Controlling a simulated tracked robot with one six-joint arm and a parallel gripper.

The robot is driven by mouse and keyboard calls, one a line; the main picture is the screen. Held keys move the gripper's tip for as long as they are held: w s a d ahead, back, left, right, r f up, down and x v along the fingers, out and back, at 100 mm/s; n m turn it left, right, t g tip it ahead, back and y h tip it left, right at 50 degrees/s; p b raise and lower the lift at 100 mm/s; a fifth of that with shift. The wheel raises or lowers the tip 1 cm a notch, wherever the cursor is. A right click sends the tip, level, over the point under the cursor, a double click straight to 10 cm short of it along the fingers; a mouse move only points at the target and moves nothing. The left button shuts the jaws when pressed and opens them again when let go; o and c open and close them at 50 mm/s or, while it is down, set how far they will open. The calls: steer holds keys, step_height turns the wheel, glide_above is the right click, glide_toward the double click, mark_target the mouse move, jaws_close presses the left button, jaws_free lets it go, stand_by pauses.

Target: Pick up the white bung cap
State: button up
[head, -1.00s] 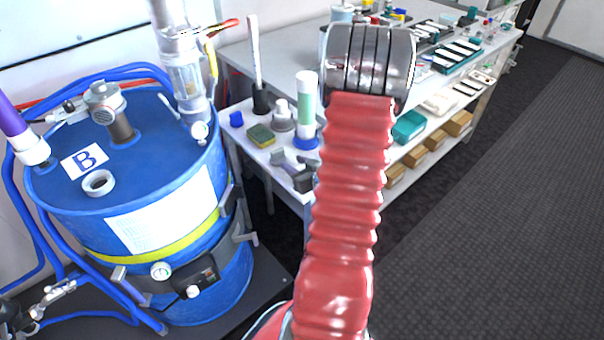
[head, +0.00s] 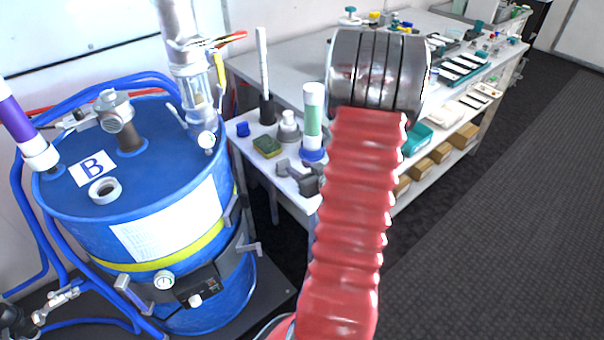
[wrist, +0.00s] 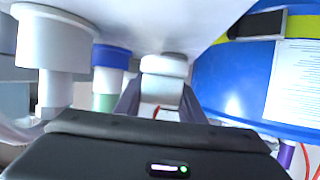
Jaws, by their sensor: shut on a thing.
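In the wrist view, which is upside down, my gripper (wrist: 160,96) is shut on the white bung cap (wrist: 164,68), a short white cylinder. Its dark fingers lie on either side of the cap. The cap's wide end appears close to the pale tabletop (wrist: 220,12); I cannot tell whether they touch. In the head view my red arm and its metal joint fill the middle, and I cannot make out the gripper or the held cap.
Beside the cap stand a blue-based tube (wrist: 112,58) and a stepped grey-white piece (wrist: 50,40). The blue drum (head: 150,220), with a white ring (head: 105,190) on top, is at left. A grey clamp-like part (head: 300,178) sits by the table edge. Floor at right is clear.

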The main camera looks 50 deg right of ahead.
step_height(320, 180, up, 7)
stand_by(0.4)
stand_by(0.6)
